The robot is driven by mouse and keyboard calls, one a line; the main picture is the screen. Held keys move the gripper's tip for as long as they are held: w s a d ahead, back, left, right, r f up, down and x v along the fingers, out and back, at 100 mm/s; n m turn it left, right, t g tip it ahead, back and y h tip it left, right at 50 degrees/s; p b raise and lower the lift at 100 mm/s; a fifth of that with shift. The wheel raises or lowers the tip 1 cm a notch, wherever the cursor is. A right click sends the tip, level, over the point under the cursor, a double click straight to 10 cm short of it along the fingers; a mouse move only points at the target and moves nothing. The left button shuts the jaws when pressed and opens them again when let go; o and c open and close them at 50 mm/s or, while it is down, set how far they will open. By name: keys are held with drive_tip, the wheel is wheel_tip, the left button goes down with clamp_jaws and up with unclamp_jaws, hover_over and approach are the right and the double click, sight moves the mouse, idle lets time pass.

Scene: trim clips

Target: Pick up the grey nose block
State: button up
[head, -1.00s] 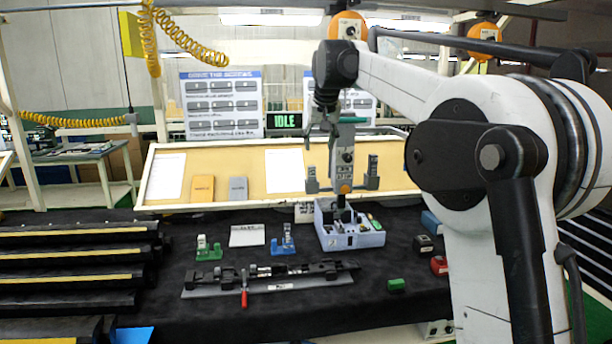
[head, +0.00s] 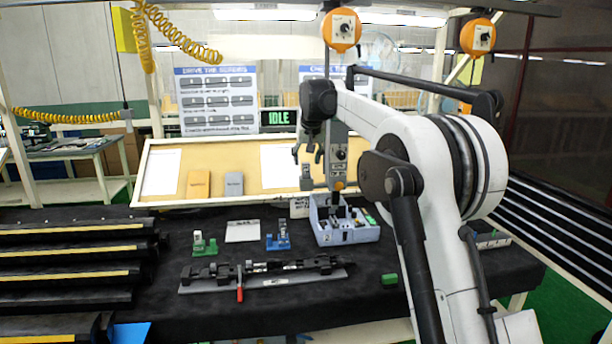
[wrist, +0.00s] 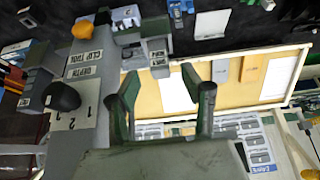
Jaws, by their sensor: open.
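A grey block (head: 307,177) with a pale printed face sits on the left side of the upright grey post (head: 338,152). It may be the nose block; I cannot tell for certain. In the wrist view, which is turned over, this block (wrist: 158,57) lies just beyond my fingertips. My gripper (head: 308,149) hangs beside the post, a little above the block. In the wrist view my gripper (wrist: 160,78) has its two dark green fingers spread with nothing between them. The fingers do not appear to touch the block.
The post carries an orange knob (wrist: 82,29) and a black knob (wrist: 62,97). A blue-grey tray (head: 347,238) of parts stands below. A slanted board (head: 222,158) is behind. Green (head: 204,243) and blue (head: 278,240) holders and a long dark fixture (head: 262,275) lie on the black table.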

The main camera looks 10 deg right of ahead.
sight(307, 164)
drive_tip(key=shift+s+p+x, duration=0.2)
drive_tip(key=shift+p+x, duration=0.5)
drive_tip(key=shift+x, duration=1.8)
drive_tip(key=shift+f, duration=0.1)
clamp_jaws()
